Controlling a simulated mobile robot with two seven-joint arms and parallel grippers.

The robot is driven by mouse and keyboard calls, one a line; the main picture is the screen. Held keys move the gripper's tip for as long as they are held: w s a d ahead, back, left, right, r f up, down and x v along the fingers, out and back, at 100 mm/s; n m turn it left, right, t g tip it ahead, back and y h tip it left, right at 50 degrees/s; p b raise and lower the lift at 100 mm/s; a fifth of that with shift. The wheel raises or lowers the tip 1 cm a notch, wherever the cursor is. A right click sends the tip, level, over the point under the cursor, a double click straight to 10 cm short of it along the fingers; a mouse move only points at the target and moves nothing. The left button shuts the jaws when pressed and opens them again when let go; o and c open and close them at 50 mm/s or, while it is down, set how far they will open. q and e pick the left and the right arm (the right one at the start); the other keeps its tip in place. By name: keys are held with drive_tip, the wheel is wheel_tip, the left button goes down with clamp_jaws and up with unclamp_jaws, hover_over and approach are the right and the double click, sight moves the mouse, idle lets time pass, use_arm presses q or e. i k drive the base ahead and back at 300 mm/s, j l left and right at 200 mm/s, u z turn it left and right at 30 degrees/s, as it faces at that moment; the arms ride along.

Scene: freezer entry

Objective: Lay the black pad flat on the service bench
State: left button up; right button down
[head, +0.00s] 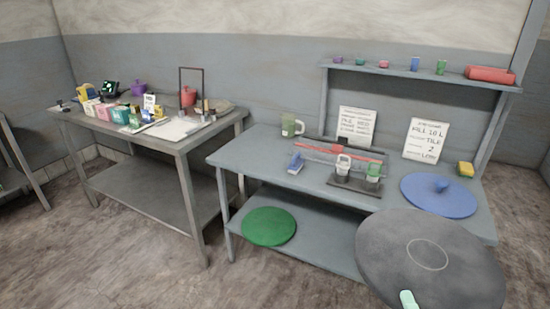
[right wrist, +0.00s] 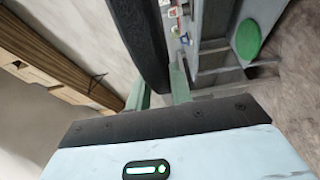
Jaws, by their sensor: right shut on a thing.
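The black pad (head: 430,275) is a large round dark-grey disc with a thin ring marked on its face. In the head view it hangs at the lower right, in front of the grey bench (head: 250,152), covering its front right corner. My right gripper (head: 408,299) is shut on the pad's near edge. In the right wrist view the pad (right wrist: 140,40) shows edge-on as a dark band between the greenish fingers (right wrist: 160,88). My left gripper is not in view.
A cluttered table (head: 177,147) stands left.

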sight(256, 150)
drive_tip(key=i+j+z, duration=0.25)
drive_tip(key=j+z, duration=0.25)
drive_tip(key=j, duration=0.15)
drive_tip(key=i+j+z, duration=0.1)
drive_tip(key=j, duration=0.3)
drive_tip(key=i+j+z, duration=0.1)
drive_tip(key=j, duration=0.3)
drive_tip(key=i+j, duration=0.15)
drive_tip(key=j, duration=0.3)
drive_tip(key=i+j, duration=0.1)
drive_tip(key=j, duration=0.3)
drive_tip(key=i+j, duration=0.15)
drive_tip(key=j, duration=0.3)
drive_tip(key=i+j+z, duration=0.1)
drive_tip(key=j, duration=0.3)
drive_tip(key=i+j, duration=0.15)
drive_tip(key=j, duration=0.3)
drive_tip(key=i+j, duration=0.1)
drive_tip(key=j, duration=0.35)
drive_tip(key=i+j, duration=0.1)
drive_tip(key=j, duration=0.35)
